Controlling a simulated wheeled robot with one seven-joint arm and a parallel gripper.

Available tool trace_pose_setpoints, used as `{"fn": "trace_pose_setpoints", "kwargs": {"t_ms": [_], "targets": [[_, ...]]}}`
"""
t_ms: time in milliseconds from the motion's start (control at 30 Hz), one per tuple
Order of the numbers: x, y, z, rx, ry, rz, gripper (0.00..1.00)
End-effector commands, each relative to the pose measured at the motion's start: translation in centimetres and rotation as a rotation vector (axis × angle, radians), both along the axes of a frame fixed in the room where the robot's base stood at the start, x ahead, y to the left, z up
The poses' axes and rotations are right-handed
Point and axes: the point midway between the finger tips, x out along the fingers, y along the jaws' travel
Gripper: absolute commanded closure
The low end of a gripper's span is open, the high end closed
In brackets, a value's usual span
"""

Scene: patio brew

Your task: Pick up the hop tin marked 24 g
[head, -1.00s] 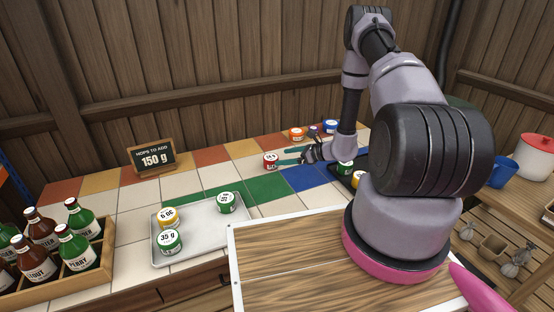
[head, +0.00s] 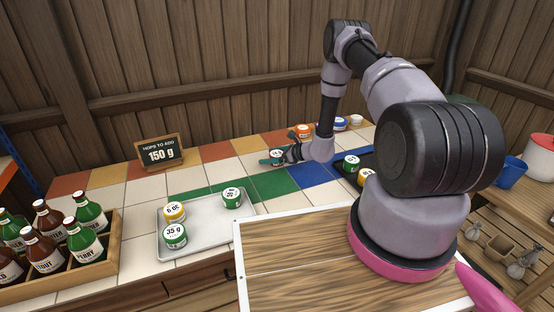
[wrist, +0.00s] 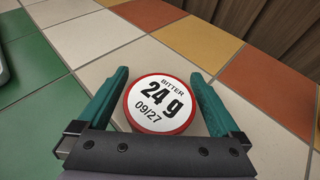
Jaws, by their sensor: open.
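The hop tin marked 24 g (wrist: 161,104) has a white lid reading "BITTER 24 g 09/27" and a red rim. It stands upright on a pale tile between the two teal fingers of my gripper (wrist: 163,100) in the wrist view. The fingers are open, with narrow gaps showing beside the lid. In the head view the tin (head: 277,153) is small and partly hidden by my gripper (head: 273,159) at the back of the tiled counter. How low the fingers reach on its side cannot be told.
Orange (head: 303,132) and blue (head: 340,124) tins stand behind my wrist. A green tin (head: 351,162) and a yellow one (head: 364,177) are to its right. A metal tray (head: 212,236) holds three tins, one marked 35 g. Tiles left of my gripper are clear.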

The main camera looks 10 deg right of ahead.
Motion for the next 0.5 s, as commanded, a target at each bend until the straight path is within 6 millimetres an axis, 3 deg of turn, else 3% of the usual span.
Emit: {"fn": "trace_pose_setpoints", "kwargs": {"t_ms": [67,267,300,500], "targets": [[-0.01,-0.03,0.00,0.000,0.000,0.000,0.00],[-0.03,-0.04,0.01,0.000,0.000,0.000,0.73],[-0.02,-0.04,0.02,0.000,0.000,0.000,0.77],[-0.02,-0.05,0.05,0.000,0.000,0.000,0.77]]}}
